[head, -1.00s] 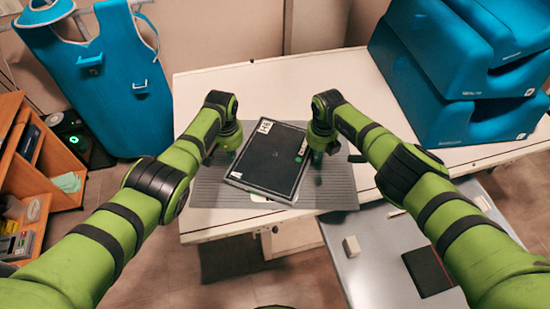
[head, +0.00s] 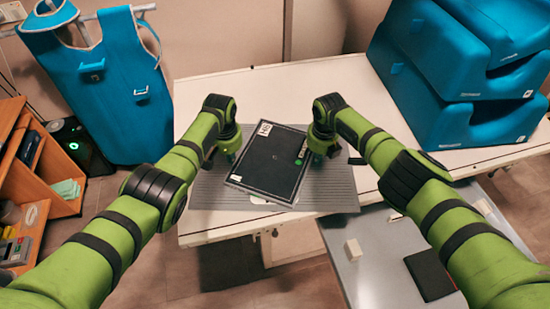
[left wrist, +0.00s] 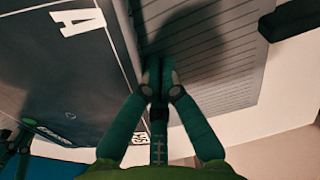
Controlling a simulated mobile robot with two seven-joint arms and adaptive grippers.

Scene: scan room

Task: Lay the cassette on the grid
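The cassette (head: 268,165) is a flat dark panel with a white label in its top left corner and a green dot near its right edge. It is over the grey ribbed grid (head: 335,187), turned slightly; I cannot tell whether it touches the grid. My left gripper (head: 230,158) is at the cassette's left edge. In the left wrist view its fingers (left wrist: 157,75) are together, beside the cassette's edge (left wrist: 75,75), with nothing seen between them. My right gripper (head: 318,158) is at the cassette's right edge; its fingertips are mostly hidden.
The grid lies on a white table (head: 310,85). Blue foam blocks (head: 455,80) are stacked at the right. A blue apron (head: 100,85) hangs at the left beside a wooden shelf (head: 30,160). A lower grey surface (head: 375,265) carries a small pale block (head: 353,250) and a dark pad (head: 430,275).

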